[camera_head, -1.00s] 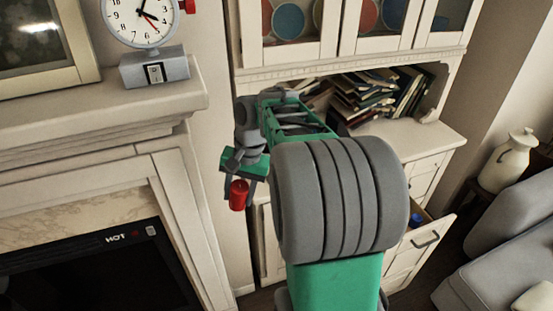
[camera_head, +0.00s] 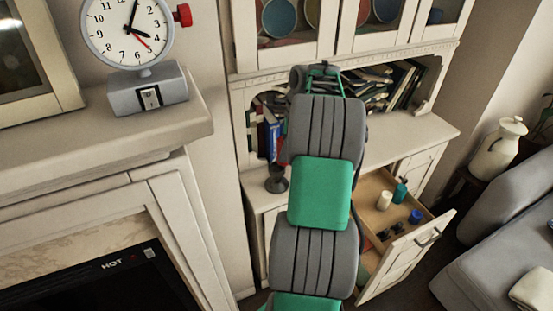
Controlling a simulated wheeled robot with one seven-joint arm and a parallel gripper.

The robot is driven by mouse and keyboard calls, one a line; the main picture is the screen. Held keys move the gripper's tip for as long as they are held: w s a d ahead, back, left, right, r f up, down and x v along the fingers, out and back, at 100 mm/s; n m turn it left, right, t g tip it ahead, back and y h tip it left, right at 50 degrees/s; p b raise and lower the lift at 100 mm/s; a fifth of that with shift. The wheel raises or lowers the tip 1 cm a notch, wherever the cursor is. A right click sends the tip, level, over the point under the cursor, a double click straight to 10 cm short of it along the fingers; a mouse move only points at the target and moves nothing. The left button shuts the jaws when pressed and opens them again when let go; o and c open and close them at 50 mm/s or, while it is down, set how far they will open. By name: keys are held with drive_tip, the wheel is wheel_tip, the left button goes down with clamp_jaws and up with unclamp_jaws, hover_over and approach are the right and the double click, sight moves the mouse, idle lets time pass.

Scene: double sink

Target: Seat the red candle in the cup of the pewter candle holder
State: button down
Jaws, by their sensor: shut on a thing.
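The pewter candle holder is a dark grey, goblet-like stand (camera_head: 276,178) upright on the left part of the cabinet counter, just left of my arm. Its upper part lies close to the books and the edge of my arm, and I cannot make out its cup clearly. My gripper is hidden too, behind my own raised arm, which reaches toward the cabinet's open shelf.
An open drawer (camera_head: 375,195) right of my arm holds a white candle (camera_head: 384,200), a teal bottle (camera_head: 401,190) and a blue item (camera_head: 415,216). Books (camera_head: 405,85) fill the shelf. A clock (camera_head: 130,35) stands on the mantel (camera_head: 150,125). The right counter is clear.

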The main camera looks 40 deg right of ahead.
sight(278, 152)
drive_tip(key=w+f, duration=0.2)
drive_tip(key=w+d+f, duration=0.1)
drive_tip(key=w+f, duration=0.1)
drive_tip(key=f, duration=0.1)
drive_tip(key=shift+w+d+f, duration=0.2)
drive_tip(key=shift+w+f, duration=0.05)
drive_tip(key=shift+w, duration=0.1)
drive_tip(key=x, duration=0.1)
drive_tip(key=p+x, duration=0.1)
drive_tip(key=x, duration=0.1)
drive_tip(key=shift+s+d+f, duration=0.1)
drive_tip(key=shift+d+f, duration=0.15)
drive_tip(key=shift+f, duration=0.05)
drive_tip(key=c, duration=0.8)
unclamp_jaws()
drive_tip(key=shift+f, duration=0.1)
drive_tip(key=p+v, duration=0.1)
drive_tip(key=v, duration=1.1)
